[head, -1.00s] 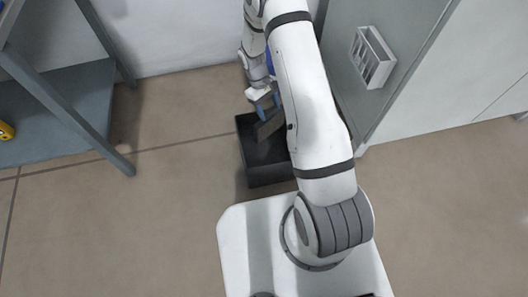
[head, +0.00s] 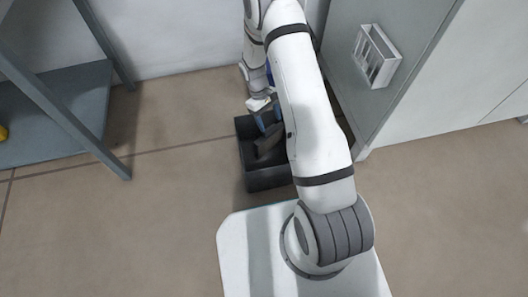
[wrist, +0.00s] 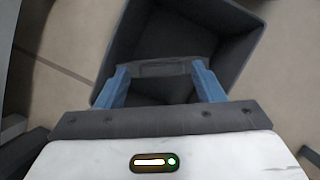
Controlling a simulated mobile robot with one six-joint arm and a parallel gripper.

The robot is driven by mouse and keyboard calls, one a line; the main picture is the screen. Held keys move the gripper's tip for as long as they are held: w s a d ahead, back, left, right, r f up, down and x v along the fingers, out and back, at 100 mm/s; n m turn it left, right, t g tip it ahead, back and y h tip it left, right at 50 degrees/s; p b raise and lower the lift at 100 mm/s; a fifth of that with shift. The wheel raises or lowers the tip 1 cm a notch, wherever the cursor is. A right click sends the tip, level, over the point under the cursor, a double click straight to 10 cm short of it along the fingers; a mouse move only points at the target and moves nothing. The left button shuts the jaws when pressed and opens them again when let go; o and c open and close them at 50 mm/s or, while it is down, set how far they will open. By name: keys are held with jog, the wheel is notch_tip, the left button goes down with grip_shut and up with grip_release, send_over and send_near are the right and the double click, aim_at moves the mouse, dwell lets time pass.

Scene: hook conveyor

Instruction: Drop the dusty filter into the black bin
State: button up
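The black bin (head: 270,179) stands on the floor in front of my base. My gripper (head: 268,128) points down into its open top. Its two blue fingers are spread wide across the dusty filter (head: 268,145), a dark grey-brown slab, and appear shut on it. The filter is tilted in the head view and inside the bin's outline; its lower edge against the bin floor is hard to judge. In the wrist view the filter (wrist: 165,69) spans between the fingertips of my gripper (wrist: 161,76), with the bin wall (wrist: 238,50) around it.
A grey-blue shelf rack (head: 60,110) stands at left, with a yellow object (head: 3,133) at the picture's edge. A grey cabinet panel with a white slotted holder (head: 376,56) is close to the bin's right. Tiled floor is clear left of the bin.

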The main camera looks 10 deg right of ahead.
jog(key=o, duration=0.3)
jog(key=shift+o, duration=0.2)
jog(key=p+v, duration=0.3)
jog(key=v, duration=0.5)
jog(key=shift+s+f, duration=0.1)
